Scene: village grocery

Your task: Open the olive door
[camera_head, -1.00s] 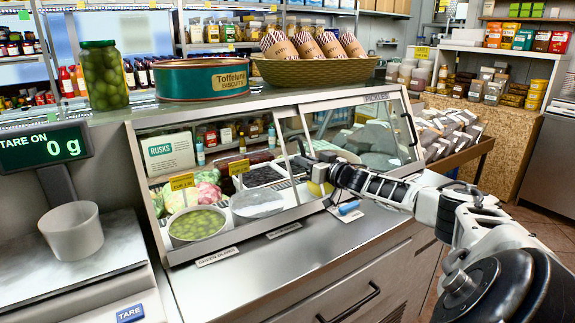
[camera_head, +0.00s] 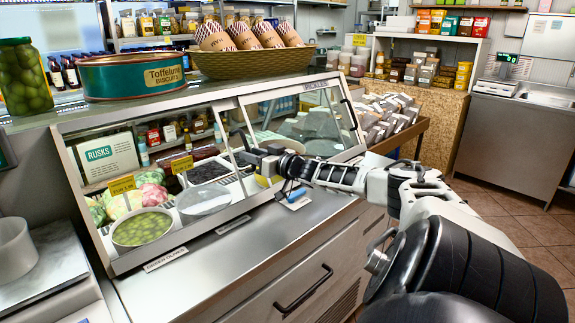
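The olive door is the left glass pane of the counter display case, with a metal edge post (camera_head: 231,155) on its right side. A bowl of green olives (camera_head: 142,228) sits behind it at the lower left, above a small front label (camera_head: 165,260). The pane looks to cover the olive side. My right gripper (camera_head: 262,160) is at the glass front, just right of that post, near the middle of the case. Its fingers are small and dark, so I cannot tell whether they touch the post or how far apart they are. My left gripper is not in view.
The right pane (camera_head: 310,125) has a dark handle at its right edge. A blue-handled item (camera_head: 293,196) lies on the ledge under my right gripper. A drawer handle (camera_head: 304,290) juts out below. A green tin (camera_head: 132,78) and a basket (camera_head: 250,62) stand on top.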

